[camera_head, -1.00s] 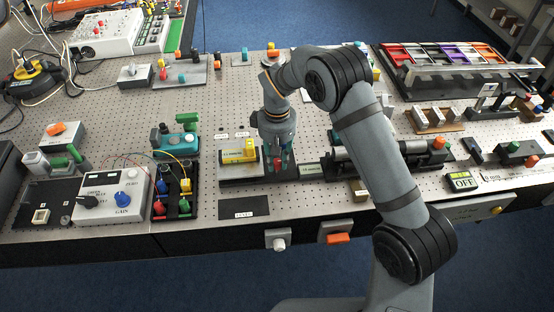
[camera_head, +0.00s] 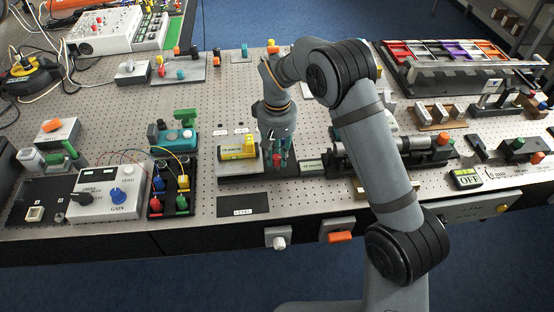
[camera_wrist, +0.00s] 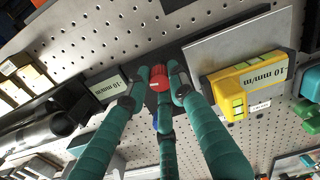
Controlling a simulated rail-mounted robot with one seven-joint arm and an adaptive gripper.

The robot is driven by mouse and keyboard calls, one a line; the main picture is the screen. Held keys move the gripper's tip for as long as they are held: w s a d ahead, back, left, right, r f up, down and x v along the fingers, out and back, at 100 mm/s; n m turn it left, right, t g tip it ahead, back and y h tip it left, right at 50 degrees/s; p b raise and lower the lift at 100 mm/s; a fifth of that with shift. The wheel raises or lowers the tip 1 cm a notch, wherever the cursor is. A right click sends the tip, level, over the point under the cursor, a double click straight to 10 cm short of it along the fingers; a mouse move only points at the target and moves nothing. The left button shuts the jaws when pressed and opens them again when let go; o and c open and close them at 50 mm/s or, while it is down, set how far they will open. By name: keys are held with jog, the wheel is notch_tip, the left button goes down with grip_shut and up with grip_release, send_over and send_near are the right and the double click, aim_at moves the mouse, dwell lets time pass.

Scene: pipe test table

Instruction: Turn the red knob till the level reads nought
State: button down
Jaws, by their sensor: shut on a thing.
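The red knob (camera_wrist: 158,78) shows in the wrist view between the fingertips of my gripper (camera_wrist: 157,86). The green fingers are closed around it. In the head view my gripper (camera_head: 279,162) points down just right of the yellow level, with the knob mostly hidden by the fingers. The yellow level (camera_head: 237,148) lies on a plate at the left of the fingers. It also shows in the wrist view (camera_wrist: 212,82), with a "10 mm/m" label and a yellow-green vial window. The bubble's position is too small to read.
A grey cylinder assembly (camera_head: 390,149) lies right of my gripper. A coloured-knob block (camera_head: 170,190) and a white GAIN box (camera_head: 108,194) stand at the left. A black label plate (camera_head: 243,206) lies in front of the level. Bare perforated tabletop (camera_head: 235,95) lies behind.

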aim_at(277, 157)
jog(key=shift+s+f+m+b, duration=0.1)
jog(key=shift+f+m+b, duration=0.05)
jog(key=shift+m+b, duration=1)
jog(key=shift+m, duration=0.35)
jog(key=c, duration=1.5)
grip_release()
jog(key=shift+r, duration=0.2)
notch_tip(277, 157, up, 12)
jog(key=shift+f, duration=0.1)
